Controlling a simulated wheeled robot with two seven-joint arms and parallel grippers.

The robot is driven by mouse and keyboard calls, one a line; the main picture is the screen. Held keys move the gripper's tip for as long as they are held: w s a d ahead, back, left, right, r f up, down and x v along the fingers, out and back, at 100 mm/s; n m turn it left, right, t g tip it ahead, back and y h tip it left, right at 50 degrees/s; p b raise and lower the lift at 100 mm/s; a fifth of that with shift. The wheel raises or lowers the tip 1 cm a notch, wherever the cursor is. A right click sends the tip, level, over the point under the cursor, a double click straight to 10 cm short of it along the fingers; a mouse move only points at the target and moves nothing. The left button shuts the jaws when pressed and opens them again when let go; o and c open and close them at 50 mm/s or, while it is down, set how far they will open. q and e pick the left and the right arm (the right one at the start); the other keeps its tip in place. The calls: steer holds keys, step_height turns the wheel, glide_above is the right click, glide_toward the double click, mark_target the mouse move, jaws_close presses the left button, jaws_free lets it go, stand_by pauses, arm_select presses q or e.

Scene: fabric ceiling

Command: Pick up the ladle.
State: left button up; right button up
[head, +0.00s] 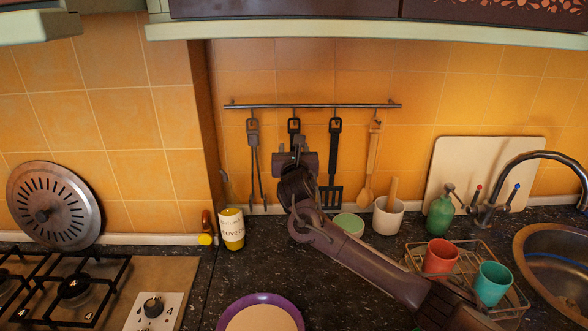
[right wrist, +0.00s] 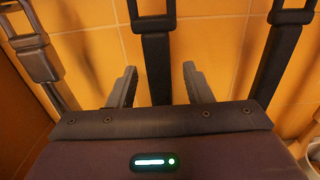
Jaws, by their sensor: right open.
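A black-handled utensil, likely the ladle (head: 294,126), hangs from the wall rail between the tongs and the slotted turner. Its lower end is hidden behind my arm, so its bowl does not show. My right gripper (head: 296,157) is at this handle. In the right wrist view, my right gripper (right wrist: 160,80) is open, with one finger on each side of the dark handle (right wrist: 155,55). There is a gap between each finger and the handle. My left gripper is not in view.
The tongs (head: 254,150) hang close on the left, the slotted turner (head: 332,160) and wooden spoon (head: 371,160) on the right, all from the rail (head: 350,105). An oil bottle (head: 232,228), white cup (head: 388,216) and dish rack (head: 456,262) stand below on the counter.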

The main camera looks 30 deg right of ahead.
jaws_close()
stand_by(0.4)
